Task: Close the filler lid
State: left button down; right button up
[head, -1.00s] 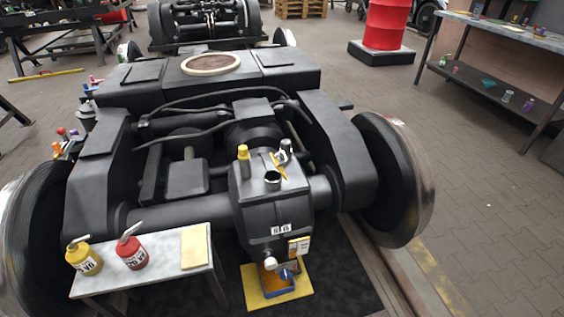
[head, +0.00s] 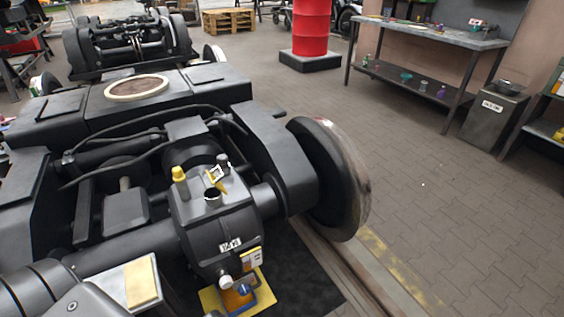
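The dark gearbox housing (head: 222,228) sits on the axle in the middle of the bogie. On its top is a short round filler neck (head: 212,195) with a pale rim and a dark opening, uncovered. A small silver part that looks like the filler lid (head: 224,160) stands raised behind the neck, apart from its rim. A yellow strip-like part (head: 215,173) lies between them. Neither gripper shows; only grey links of my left arm enter at the bottom left corner, over the side table.
A yellow-capped fitting (head: 179,174) stands left of the filler neck. A small table with a tan pad (head: 142,283) is at lower left. The wheel (head: 330,180) stands right of the gearbox. Paved floor is clear to the right, before a workbench (head: 430,34).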

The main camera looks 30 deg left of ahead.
aim_at(216, 182)
jog(key=z, duration=0.25)
jog(key=k, duration=0.8)
jog(key=u, duration=0.95)
jog(key=i, duration=0.5)
jog(key=u, duration=0.05)
